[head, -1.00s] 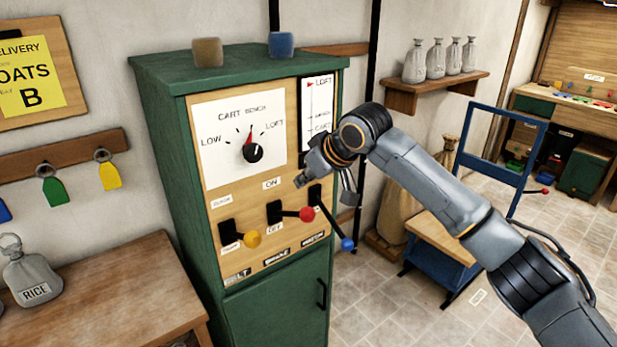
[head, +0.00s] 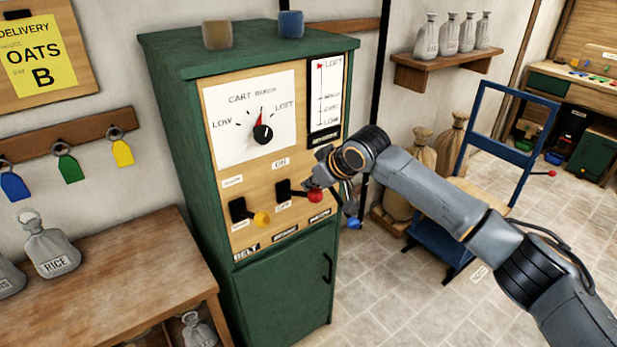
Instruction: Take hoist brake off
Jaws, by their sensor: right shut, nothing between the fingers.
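The green control cabinet (head: 185,130) has three levers on a wooden panel. The middle lever, with a red knob (head: 315,197), sticks out to the right; the small label below it seems to read BRAKE. To its left is the belt lever with a yellow knob (head: 262,219). To its right is a lever with a blue knob (head: 353,223), its arm mostly hidden behind my gripper. My right gripper (head: 309,183) is shut and empty, just above the red knob; I cannot tell if it touches. My left gripper is out of view.
A dial (head: 262,134) and a vertical height gauge (head: 322,105) are above the levers. Two small blocks lie on the cabinet top. A wooden table (head: 120,262) with sacks stands at left. A blue hand truck (head: 490,150) and sacks stand at right. The tiled floor between is clear.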

